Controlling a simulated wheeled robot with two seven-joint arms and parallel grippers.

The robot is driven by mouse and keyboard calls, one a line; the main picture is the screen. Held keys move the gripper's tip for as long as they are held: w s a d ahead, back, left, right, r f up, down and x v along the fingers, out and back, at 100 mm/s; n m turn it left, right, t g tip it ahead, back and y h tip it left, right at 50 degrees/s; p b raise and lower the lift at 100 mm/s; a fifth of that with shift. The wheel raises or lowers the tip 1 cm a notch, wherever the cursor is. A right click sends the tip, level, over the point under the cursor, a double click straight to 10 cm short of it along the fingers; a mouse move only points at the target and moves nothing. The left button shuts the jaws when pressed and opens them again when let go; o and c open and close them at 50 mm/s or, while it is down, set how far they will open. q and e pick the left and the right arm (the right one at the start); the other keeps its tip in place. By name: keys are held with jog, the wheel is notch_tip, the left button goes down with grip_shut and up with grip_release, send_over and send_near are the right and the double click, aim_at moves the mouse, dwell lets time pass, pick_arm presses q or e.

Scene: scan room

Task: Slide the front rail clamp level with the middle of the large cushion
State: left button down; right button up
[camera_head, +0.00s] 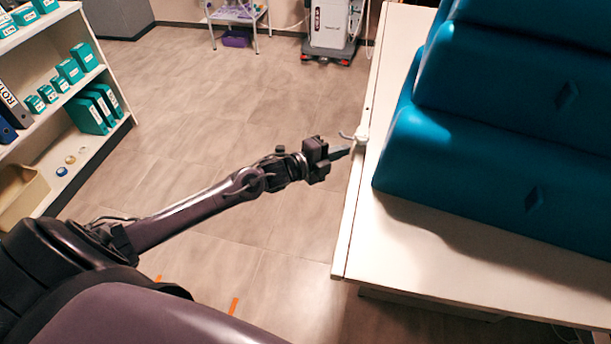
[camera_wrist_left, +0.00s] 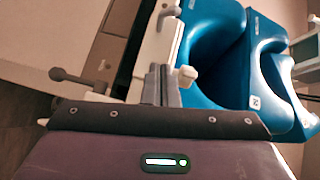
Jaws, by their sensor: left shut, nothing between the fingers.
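The white rail clamp (camera_head: 361,136) sits on the left edge of the table, with a small knob sticking out to the left. My left gripper (camera_head: 342,152) is shut and empty, its fingertips just on the near side of the clamp. I cannot tell whether they touch it. In the left wrist view the shut fingers (camera_wrist_left: 161,84) point along the white table edge, between a pale knob (camera_wrist_left: 187,76) and a dark round-ended lever (camera_wrist_left: 70,76). The large teal cushion (camera_head: 460,180) is lowest in a stack on the table, right of the clamp. My right gripper is out of view.
The white tabletop (camera_head: 440,262) is bare in front of the cushions. A shelf (camera_head: 75,165) with teal boxes and binders stands at the left. A white wheeled machine (camera_head: 329,25) and a small trolley (camera_head: 238,18) stand at the back. The floor between is open.

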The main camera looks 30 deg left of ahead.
pick_arm(q)
jog(key=shift+v, duration=4.85)
jog(key=s+a+f+n+g+y, duration=0.1)
jog(key=a+f+n+y, duration=0.25)
jog(key=f, duration=0.45)
jog(key=s+a+f+n+y, duration=0.15)
jog(key=a+f+n, duration=0.3)
jog(key=f, duration=0.45)
jog(key=s+a+f+n+g+y, duration=0.1)
jog(key=s+f+n+g+y, duration=0.1)
jog(key=s+f, duration=0.45)
jog(key=s+a+f+n+g+y, duration=0.1)
jog(key=s+f+n+g, duration=0.15)
jog(key=f, duration=0.75)
jog(key=s+d+f+n+g, duration=0.2)
jog(key=s+d+f, duration=0.2)
jog(key=s, duration=0.6)
jog(key=s+d+f+n+g, duration=0.3)
jog(key=s+d+f, duration=0.2)
jog(key=s+f, duration=0.3)
jog(key=s+d+f+n+g, duration=0.2)
jog(key=s+d+f, duration=0.3)
jog(key=s, duration=0.8)
jog(key=shift+f+g+b, duration=0.4)
jog(key=shift+g, duration=0.05)
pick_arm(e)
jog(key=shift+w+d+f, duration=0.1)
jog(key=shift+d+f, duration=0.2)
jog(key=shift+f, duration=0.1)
